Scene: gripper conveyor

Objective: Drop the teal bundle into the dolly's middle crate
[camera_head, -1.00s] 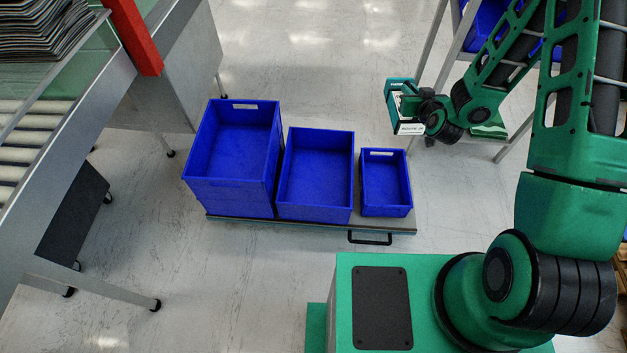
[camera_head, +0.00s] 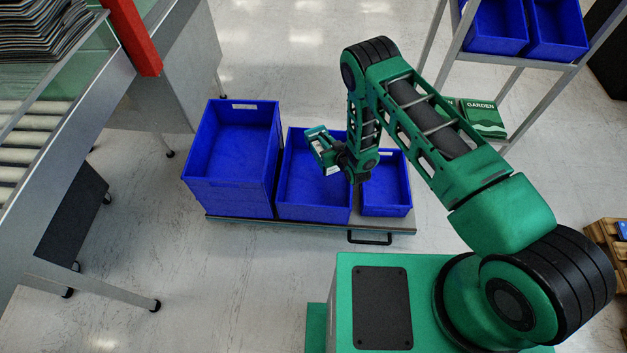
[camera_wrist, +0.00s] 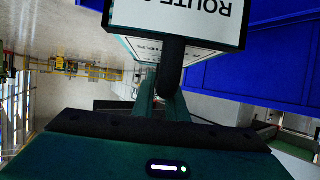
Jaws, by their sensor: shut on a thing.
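My gripper (camera_head: 334,155) is shut on the teal bundle (camera_head: 317,134). In the head view it holds the bundle above the middle crate (camera_head: 314,207), and the arm hides part of that crate's opening. In the wrist view the bundle (camera_wrist: 185,18) shows a white label reading "ROUTE", upside down, with teal edges. The middle crate is blue and stands on the dolly (camera_head: 240,216) between a larger blue crate and a smaller one. The visible part of its floor looks empty.
The larger crate (camera_head: 230,183) is at left and the smaller crate (camera_head: 386,209) at right on the dolly. A conveyor (camera_head: 95,85) stands at the left. A shelf rack (camera_head: 515,62) with blue crates is at the upper right. A green "GARDEN" stack (camera_head: 482,115) lies there.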

